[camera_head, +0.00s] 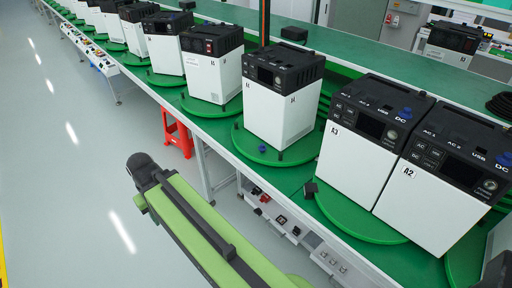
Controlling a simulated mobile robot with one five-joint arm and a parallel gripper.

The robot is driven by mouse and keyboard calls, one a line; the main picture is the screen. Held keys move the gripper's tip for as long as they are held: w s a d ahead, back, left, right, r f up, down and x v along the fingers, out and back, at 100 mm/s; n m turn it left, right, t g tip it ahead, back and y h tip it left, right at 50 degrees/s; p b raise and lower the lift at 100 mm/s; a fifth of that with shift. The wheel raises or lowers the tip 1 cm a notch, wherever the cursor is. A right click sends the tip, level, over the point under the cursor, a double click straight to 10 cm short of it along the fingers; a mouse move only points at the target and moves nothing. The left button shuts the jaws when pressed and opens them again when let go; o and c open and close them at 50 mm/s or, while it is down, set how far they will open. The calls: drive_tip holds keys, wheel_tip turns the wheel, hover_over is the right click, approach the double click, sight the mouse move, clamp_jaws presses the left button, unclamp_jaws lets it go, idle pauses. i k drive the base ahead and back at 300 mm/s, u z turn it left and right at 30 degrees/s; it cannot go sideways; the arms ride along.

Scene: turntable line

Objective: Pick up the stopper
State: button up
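Small blue stopper-like pieces show in the head view. One blue piece (262,149) lies on the green turntable (243,143) at the foot of a white and black unit. Another blue piece (405,113) sits on top of the unit marked A3 (350,165), and a third (505,159) on the unit marked A2 (420,205). The frame does not show which one the task means. My green arm reaches from the bottom edge up to a dark joint at left, over the floor and apart from the units. I cannot make out my gripper's fingers.
A long green bench (218,124) with several units on round turntables runs from far left to lower right. A red stool (176,133) stands under it. Small parts (281,220) lie on a lower shelf. The grey floor (60,190) at left is clear.

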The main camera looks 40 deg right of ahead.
sight(261, 147)
drive_tip(key=i, duration=0.85)
drive_tip(key=z, duration=0.05)
